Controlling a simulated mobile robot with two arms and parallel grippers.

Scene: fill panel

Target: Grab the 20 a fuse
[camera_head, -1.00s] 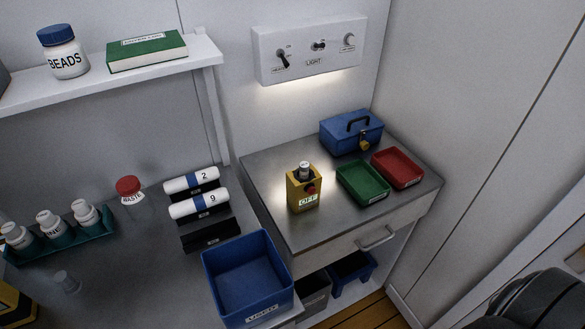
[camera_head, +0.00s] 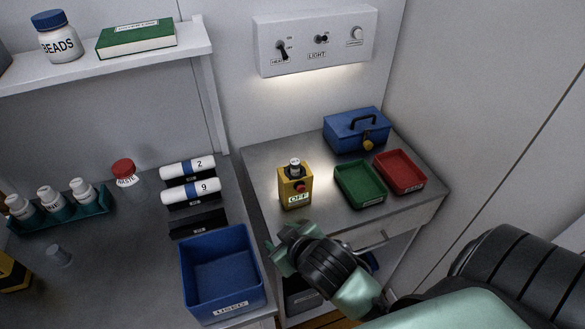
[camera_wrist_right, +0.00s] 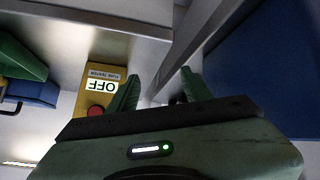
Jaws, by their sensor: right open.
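I cannot make out a "20 A" marking on anything. A small pale cylinder with a dark band (camera_head: 295,165) stands upright in the top of the yellow box (camera_head: 296,188), which has a red button and an OFF display. The box also shows in the right wrist view (camera_wrist_right: 101,72), where its label reads FUSE TESTER. Two white cylinders with blue bands lie on dark holders, marked 2 (camera_head: 188,168) and 9 (camera_head: 191,190). My right gripper (camera_head: 280,248) is open and empty, in front of the yellow box. It also shows in the right wrist view (camera_wrist_right: 158,88). My left gripper is out of view.
The blue USED bin (camera_head: 212,309) stands left of my right gripper. Green (camera_head: 376,204) and red (camera_head: 415,188) trays and a blue latched box (camera_head: 345,141) sit on the metal counter. A rack of white bottles (camera_head: 75,215) and a WASTE jar (camera_head: 125,178) are at left.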

